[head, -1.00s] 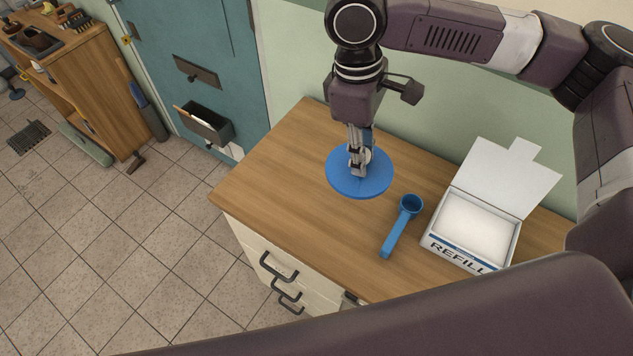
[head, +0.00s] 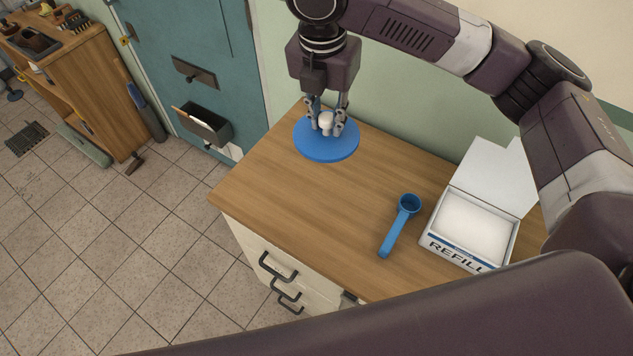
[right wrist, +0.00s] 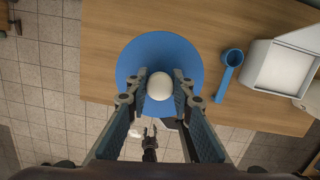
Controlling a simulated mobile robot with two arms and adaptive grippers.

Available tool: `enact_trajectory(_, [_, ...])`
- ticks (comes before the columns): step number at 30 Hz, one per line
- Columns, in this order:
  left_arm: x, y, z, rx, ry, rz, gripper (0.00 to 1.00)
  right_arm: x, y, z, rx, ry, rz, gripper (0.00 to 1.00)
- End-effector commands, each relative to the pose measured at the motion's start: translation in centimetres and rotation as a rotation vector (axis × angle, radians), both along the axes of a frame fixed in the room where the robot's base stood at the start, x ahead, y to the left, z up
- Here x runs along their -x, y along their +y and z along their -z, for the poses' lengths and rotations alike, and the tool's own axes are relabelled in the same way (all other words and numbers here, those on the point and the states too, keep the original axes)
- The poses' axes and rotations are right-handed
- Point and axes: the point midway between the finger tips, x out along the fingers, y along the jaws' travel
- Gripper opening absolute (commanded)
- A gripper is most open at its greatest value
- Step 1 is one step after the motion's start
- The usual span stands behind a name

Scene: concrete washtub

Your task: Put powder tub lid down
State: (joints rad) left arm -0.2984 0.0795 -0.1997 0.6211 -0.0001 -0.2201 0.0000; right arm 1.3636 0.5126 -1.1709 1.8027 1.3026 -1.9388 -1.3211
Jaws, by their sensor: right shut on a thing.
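A flat round blue powder tub lid (head: 322,151) with a white knob (head: 325,121) is over the back left part of the wooden counter. My right gripper (head: 326,126) points down with its fingers on either side of the knob, shut on it. In the right wrist view the knob (right wrist: 159,86) is between the fingers of my right gripper (right wrist: 159,88). The lid looks about level; I cannot tell whether it touches the counter. A small dark, claw-like shape, possibly my left gripper (right wrist: 149,133), shows low in the right wrist view; its state is unclear.
The wooden counter (head: 290,190) has free room around the lid. A blue scoop (head: 397,228) lies to its right. Beyond that stands an open white REFILL box (head: 470,226) of white powder. A green wall is behind, a teal door (head: 165,40) at left.

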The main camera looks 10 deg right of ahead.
Motion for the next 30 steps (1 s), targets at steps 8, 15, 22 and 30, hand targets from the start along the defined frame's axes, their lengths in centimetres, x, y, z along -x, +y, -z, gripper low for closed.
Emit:
enact_trajectory(8, [0.2, 0.0, 0.0, 0.000, 0.002, 0.000, 0.40, -1.3, 1.0, -0.5, -0.002, 0.001, -0.383, 0.01])
enact_trajectory(15, [0.2, 0.0, 0.0, -0.001, 0.003, 0.000, 0.40, -1.9, 1.4, -0.7, -0.001, 0.001, -0.589, 0.01])
enact_trajectory(22, [0.3, 0.0, -0.4, -0.001, 0.004, 0.000, 0.40, -2.0, 1.5, 1.0, 0.000, 0.005, -0.637, 0.01])
enact_trajectory(30, [0.3, 0.0, -1.7, 0.000, 0.004, 0.000, 0.40, -1.9, 1.4, 8.0, 0.001, 0.007, -0.635, 0.01])
